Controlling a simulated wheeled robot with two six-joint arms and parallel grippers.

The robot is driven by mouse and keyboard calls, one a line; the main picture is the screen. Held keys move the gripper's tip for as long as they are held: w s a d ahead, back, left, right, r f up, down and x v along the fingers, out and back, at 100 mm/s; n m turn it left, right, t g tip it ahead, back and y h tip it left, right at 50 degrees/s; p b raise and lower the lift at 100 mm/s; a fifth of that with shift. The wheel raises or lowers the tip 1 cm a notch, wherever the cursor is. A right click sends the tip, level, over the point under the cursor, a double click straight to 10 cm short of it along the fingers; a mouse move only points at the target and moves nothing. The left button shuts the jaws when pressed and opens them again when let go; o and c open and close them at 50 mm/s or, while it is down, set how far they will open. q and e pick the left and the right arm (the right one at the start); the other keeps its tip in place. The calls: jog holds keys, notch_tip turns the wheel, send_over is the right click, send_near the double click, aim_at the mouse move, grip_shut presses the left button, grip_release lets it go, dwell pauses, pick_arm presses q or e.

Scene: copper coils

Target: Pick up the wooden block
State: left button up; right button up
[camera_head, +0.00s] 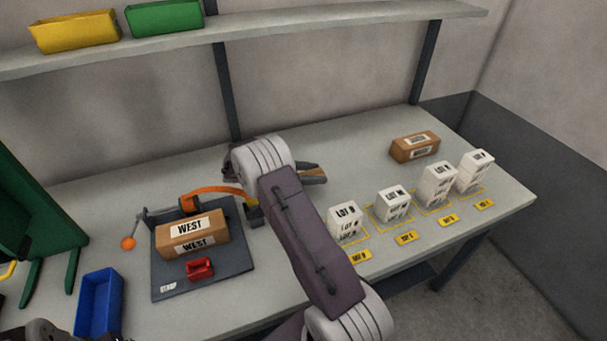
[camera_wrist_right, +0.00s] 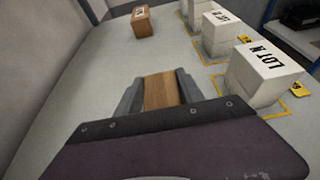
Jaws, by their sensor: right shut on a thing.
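The wooden block (camera_wrist_right: 161,91) is light brown and sits between the two grey fingers of my right gripper (camera_wrist_right: 160,94) in the right wrist view. The fingers are shut on its sides. In the head view my right gripper (camera_head: 314,174) is over the middle of the table, beyond my forearm, and a small part of the block (camera_head: 307,168) shows beside a finger. I cannot tell whether the block touches the table.
White LOT boxes (camera_head: 345,223) stand in a row on yellow-marked spots at the right. A brown box (camera_head: 414,147) lies behind them. A WEST carton (camera_head: 192,236) sits on a dark plate (camera_head: 240,262) at the left, near a blue bin (camera_head: 99,303). The back middle is clear.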

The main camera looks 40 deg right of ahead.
jog(key=s+d+r, duration=0.1)
jog(key=s+r, duration=0.2)
jog(key=s, duration=0.3)
jog(key=shift+r, duration=0.25)
